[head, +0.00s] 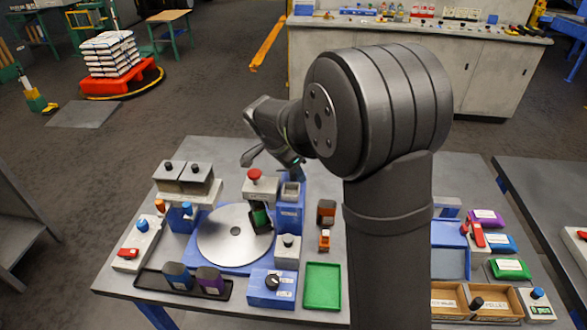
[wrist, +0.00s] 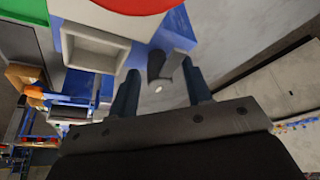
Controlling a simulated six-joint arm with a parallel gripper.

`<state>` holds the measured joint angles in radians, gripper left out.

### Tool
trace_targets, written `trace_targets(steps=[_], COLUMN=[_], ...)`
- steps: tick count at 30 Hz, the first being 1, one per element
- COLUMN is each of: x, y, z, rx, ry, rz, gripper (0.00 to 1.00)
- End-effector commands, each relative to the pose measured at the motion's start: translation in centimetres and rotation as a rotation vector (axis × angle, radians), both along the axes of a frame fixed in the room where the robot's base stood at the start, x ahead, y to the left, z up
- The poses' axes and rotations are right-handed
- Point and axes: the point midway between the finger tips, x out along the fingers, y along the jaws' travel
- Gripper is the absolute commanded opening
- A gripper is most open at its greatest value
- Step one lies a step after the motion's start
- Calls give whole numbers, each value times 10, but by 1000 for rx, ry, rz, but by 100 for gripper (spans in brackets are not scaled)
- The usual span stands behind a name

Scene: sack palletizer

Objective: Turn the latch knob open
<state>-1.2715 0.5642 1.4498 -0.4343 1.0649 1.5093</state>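My gripper (head: 276,163) is over the back of the table, beside a blue housing (head: 290,215) with a square opening on top. In the wrist view my gripper (wrist: 160,72) has its two dark blue fingers apart. A dark round piece with a grey tab (wrist: 178,62), possibly the latch knob, shows between and beyond the fingertips on the blue housing's side. I cannot tell whether the fingers touch it. In the head view that piece is hidden. A black knob on a blue box (head: 272,282) stands at the table's front, away from my gripper.
A red button (head: 254,174) on a grey box stands just left of the housing. A grey round disc (head: 233,235) lies left of it. A green tray (head: 323,286) is at the front. My arm blocks the table's middle right.

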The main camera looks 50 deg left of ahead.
Motion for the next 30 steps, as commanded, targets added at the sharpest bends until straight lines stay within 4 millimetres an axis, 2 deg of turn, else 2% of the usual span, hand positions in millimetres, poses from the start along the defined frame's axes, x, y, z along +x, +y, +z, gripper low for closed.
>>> trace_targets(steps=[7,11,24,30], x=[0,-6,-46,-60], y=[0,1,2,3], z=[3,17,112,145], rx=[2,4,5,3], ry=[-2,-2,-1,-1], rz=[1,1,2,1], gripper=[45,45,45,45])
